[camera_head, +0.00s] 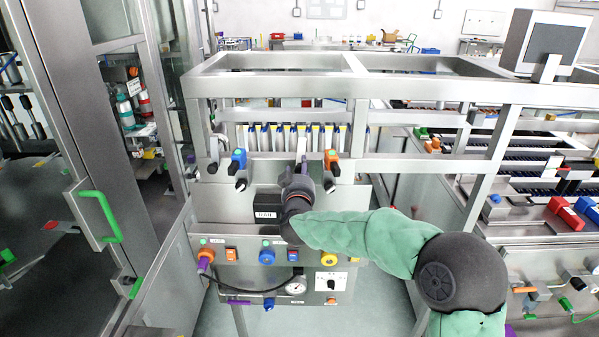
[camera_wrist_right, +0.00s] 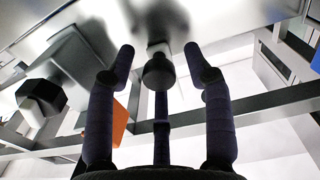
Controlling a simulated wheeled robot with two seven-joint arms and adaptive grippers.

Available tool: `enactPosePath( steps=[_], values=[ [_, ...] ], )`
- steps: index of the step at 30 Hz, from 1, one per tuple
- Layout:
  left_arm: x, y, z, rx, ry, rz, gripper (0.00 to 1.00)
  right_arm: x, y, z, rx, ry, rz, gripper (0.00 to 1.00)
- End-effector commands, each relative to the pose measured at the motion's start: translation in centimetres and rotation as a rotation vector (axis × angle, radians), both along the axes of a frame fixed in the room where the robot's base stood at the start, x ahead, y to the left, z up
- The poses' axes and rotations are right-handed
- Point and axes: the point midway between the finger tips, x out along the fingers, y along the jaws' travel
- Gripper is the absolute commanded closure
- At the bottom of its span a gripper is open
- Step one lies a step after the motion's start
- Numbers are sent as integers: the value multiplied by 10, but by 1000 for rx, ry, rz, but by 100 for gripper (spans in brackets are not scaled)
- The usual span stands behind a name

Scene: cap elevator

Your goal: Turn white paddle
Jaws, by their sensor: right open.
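The white paddle (camera_head: 301,148) shows as a pale upright lever on the metal panel, just above and partly behind my right gripper (camera_head: 298,178). My right gripper is open in front of the panel. In the right wrist view its fingers (camera_wrist_right: 159,56) stand apart, with a dark rounded knob (camera_wrist_right: 158,73) between them; I cannot tell whether they touch it. My gripper and wrist hide the lower part of the white paddle in the head view. My left gripper is not in view.
An orange paddle (camera_head: 331,160) is close to the right of my gripper. A blue paddle (camera_head: 239,160) and a grey lever (camera_head: 213,152) are to the left. Below are several buttons and a gauge (camera_head: 297,285). A metal frame rail (camera_head: 275,86) runs above.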

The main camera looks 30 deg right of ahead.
Motion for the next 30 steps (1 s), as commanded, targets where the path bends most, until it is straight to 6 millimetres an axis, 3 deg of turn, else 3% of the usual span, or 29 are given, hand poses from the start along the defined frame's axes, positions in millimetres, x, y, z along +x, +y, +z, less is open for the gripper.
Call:
enactPosePath(
  steps=[12, 18, 30],
  values=[
    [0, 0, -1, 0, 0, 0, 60, 7, -4, 0, 1, 1, 1, 48],
    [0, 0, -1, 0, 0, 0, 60, 7, -4, 0, 1, 1, 1, 100],
    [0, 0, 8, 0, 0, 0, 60, 7, -4, 3, -33, 20, 0, 100]
  ],
)
